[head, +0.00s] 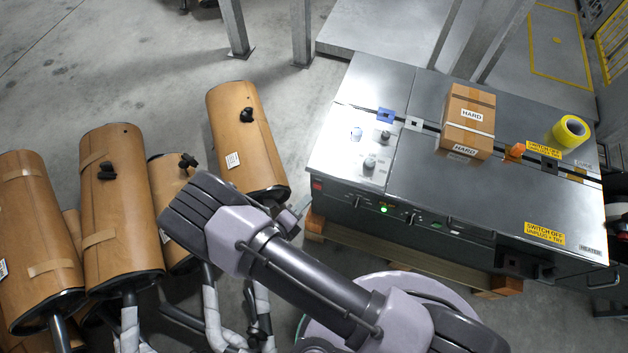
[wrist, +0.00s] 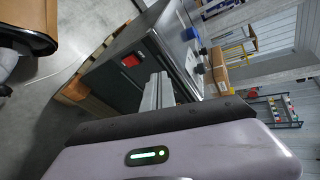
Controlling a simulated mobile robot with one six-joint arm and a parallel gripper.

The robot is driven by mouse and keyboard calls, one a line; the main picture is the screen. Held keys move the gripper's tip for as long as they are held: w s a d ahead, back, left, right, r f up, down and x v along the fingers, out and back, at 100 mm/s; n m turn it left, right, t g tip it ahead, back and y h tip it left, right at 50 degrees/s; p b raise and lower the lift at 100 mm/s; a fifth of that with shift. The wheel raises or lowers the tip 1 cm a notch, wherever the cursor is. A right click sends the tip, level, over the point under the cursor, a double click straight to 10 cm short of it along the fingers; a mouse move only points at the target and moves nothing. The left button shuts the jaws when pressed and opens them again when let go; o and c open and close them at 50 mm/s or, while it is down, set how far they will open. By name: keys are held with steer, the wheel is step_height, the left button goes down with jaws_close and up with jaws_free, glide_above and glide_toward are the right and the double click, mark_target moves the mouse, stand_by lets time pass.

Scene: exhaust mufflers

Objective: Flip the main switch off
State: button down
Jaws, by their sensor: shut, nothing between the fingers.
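The machine (head: 395,150) is a dark cabinet with a shiny steel top, to the right of my arm in the head view. A red switch (wrist: 131,60) sits on its dark front face near the left corner. The switch also shows small at the front left corner in the head view (head: 318,187); its lever position is too small to tell. A green lamp (head: 384,209) glows on the front panel. My gripper (head: 292,220) is shut and empty, in front of that corner and apart from the switch. Its grey fingers (wrist: 158,92) show just right of and below the switch in the wrist view.
Several brown wrapped mufflers (head: 120,205) stand at the left, one (head: 245,140) close beyond my gripper. A cardboard box (head: 468,120) and a yellow tape roll (head: 570,132) rest on the machine top. A wooden pallet (head: 400,255) lies under the machine. Grey floor is clear behind.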

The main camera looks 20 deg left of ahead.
steer(key=s+f+n+y, duration=0.3)
steer(key=s+f+n, duration=0.1)
steer(key=f+n, duration=0.2)
steer(key=shift+s+a+f, duration=0.3)
steer(key=shift+a+f, duration=0.05)
steer(key=shift+a, duration=0.05)
steer(key=shift+w, duration=0.1)
steer(key=b, duration=0.3)
glide_toward(316, 185)
step_height(316, 185, down, 4)
steer(key=w, duration=0.2)
steer(key=shift+w+d, duration=0.15)
steer(key=shift+w, duration=1.05)
steer(key=shift+w+r+b, duration=0.25)
steer(key=shift+w+b, duration=0.1)
steer(key=shift+w, duration=0.35)
